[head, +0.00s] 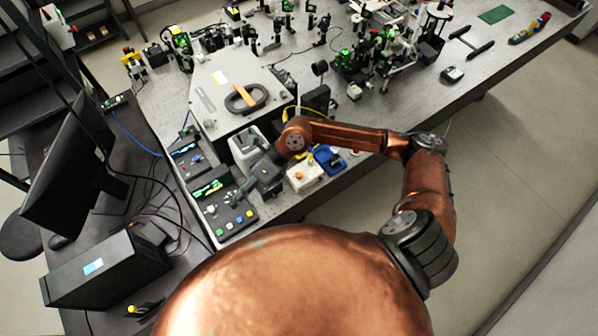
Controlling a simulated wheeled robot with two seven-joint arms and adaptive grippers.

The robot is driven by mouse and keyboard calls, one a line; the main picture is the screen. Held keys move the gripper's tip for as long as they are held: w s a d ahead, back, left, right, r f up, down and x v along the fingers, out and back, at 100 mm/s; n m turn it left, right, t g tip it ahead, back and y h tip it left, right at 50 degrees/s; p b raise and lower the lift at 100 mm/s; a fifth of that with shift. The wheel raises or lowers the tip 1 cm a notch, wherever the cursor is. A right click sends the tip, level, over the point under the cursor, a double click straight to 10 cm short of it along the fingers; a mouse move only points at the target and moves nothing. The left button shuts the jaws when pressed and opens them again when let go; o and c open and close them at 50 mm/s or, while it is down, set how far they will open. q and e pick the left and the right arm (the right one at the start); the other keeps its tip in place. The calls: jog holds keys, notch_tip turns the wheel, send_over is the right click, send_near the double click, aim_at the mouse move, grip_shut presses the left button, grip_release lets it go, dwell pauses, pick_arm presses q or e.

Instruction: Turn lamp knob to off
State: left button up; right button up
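A dark control box (226,219) with a lit green display and several coloured buttons or knobs sits at the near left corner of the bench. A second dark box (188,160) with a display stands behind it. I cannot tell which small control is the lamp knob. My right gripper (239,194) reaches in from the right, its dark fingers pointing down-left over the right part of the nearer box. The fingers are too small and dark to show whether they are open or touching a control. They hide part of the box top. My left gripper is out of view.
A grey device (247,147) stands just behind my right gripper. A white box (304,178) and a blue tray (329,159) lie to its right. The large spectrometer housing (215,90) is farther back. A monitor (75,165) and a computer (105,270) stand at left.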

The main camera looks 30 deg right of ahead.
jog(key=w+d+f+n+h, duration=0.1)
jog(key=d+f+h, duration=0.2)
jog(key=d, duration=0.3)
jog(key=w+d+f+h, duration=0.2)
jog(key=d+h, duration=0.1)
jog(key=d, duration=0.4)
jog(key=h, duration=0.3)
send_over(299, 175)
jog(key=shift+w+a+f, duration=0.1)
jog(key=shift+f, duration=0.15)
jog(key=shift+h, duration=0.3)
notch_tip(299, 175, down, 6)
jog(key=shift+f+p, duration=0.25)
jog(key=shift+p, duration=0.65)
jog(key=shift+f, duration=0.55)
grip_shut()
